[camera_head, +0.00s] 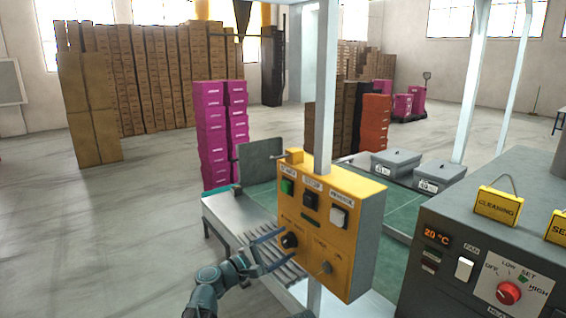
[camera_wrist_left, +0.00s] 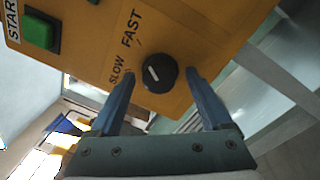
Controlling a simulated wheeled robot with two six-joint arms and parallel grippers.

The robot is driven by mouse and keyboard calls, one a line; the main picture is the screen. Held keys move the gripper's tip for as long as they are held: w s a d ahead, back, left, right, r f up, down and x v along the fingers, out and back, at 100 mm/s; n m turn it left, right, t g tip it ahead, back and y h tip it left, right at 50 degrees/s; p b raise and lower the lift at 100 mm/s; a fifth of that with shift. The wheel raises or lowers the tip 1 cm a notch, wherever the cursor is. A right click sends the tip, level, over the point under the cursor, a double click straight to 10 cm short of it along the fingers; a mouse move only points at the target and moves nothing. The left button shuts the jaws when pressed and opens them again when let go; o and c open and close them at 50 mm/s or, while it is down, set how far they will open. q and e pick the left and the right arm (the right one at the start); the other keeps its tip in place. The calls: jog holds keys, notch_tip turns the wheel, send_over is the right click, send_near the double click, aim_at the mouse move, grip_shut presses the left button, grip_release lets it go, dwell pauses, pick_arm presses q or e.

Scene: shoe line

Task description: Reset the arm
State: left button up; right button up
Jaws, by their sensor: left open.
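My left gripper (camera_head: 268,249) reaches in from the lower left in the head view, at the front of a yellow control box (camera_head: 345,235). In the left wrist view its two blue fingers (camera_wrist_left: 158,90) are spread apart, one on each side of a black knob (camera_wrist_left: 158,73). The knob has a white mark and sits beside the words SLOW and FAST. No contact between fingers and knob can be made out. The knob also shows in the head view (camera_head: 290,240), near the fingertips. My right gripper is not in view.
The box carries a green button (camera_head: 287,187), a black button (camera_head: 310,201) and a white switch (camera_head: 339,217). A metal post (camera_head: 326,90) rises behind it. A grey heater panel (camera_head: 440,230) stands at right. Open floor (camera_head: 100,230) lies at left.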

pick_arm(q)
jog(key=n, duration=0.4)
jog(key=shift+n+p, duration=0.3)
jog(key=shift+n, duration=0.1)
jog(key=n, duration=0.4)
jog(key=shift+y+p, duration=0.3)
jog(key=shift+s+d+n, duration=0.1)
jog(key=shift+s+n, duration=0.05)
jog(key=shift+n, duration=0.15)
